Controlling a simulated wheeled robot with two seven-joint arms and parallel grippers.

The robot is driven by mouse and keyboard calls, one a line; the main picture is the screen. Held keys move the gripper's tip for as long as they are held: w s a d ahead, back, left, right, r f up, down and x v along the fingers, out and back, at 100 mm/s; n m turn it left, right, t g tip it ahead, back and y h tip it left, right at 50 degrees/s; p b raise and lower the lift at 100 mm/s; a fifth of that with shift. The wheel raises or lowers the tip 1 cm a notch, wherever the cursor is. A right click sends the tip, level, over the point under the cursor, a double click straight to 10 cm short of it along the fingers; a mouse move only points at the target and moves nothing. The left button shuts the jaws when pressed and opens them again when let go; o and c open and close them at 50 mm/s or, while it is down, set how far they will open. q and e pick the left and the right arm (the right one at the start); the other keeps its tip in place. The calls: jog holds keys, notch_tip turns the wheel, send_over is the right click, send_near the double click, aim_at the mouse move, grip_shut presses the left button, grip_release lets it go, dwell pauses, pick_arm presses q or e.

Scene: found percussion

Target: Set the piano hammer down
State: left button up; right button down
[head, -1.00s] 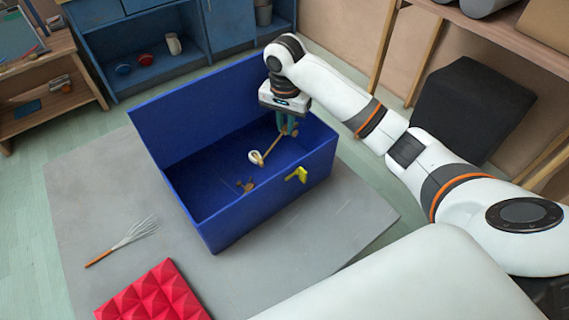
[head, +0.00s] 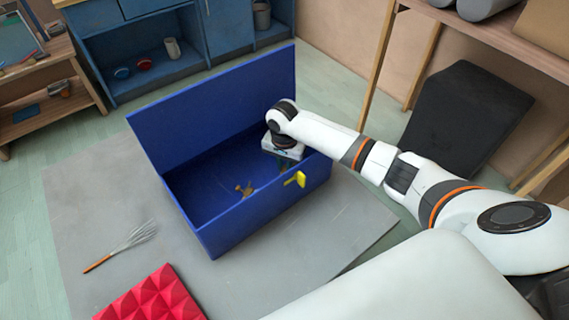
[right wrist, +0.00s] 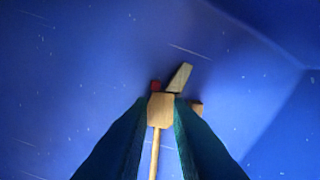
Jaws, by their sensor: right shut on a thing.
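My right gripper (head: 284,157) reaches down inside the open blue box (head: 212,236), near its right end. In the head view its fingertips and the piano hammer are hidden by the gripper and the box wall. In the right wrist view the teal fingers (right wrist: 166,108) are shut on the piano hammer (right wrist: 160,109). Its light wooden block sits between the tips, and a thin shank runs back between the fingers. A pale slanted piece and a small red bit show beyond the tips, against the blue surface. I cannot tell whether the hammer touches the floor. My left gripper is not in view.
Small brown pieces (head: 244,189) lie in the box, left of my gripper. The lid (head: 215,105) stands open at the back, and a yellow latch (head: 294,179) sits on the front wall.

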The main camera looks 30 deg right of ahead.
aim_at(284, 170)
jog(key=shift+f, duration=0.1)
jog(key=c, duration=1.3)
grip_release()
jog(key=shift+c, duration=0.2)
notch_tip(284, 170, up, 12)
jog(key=shift+s+a+r, duration=0.15)
jog(key=shift+r, duration=0.05)
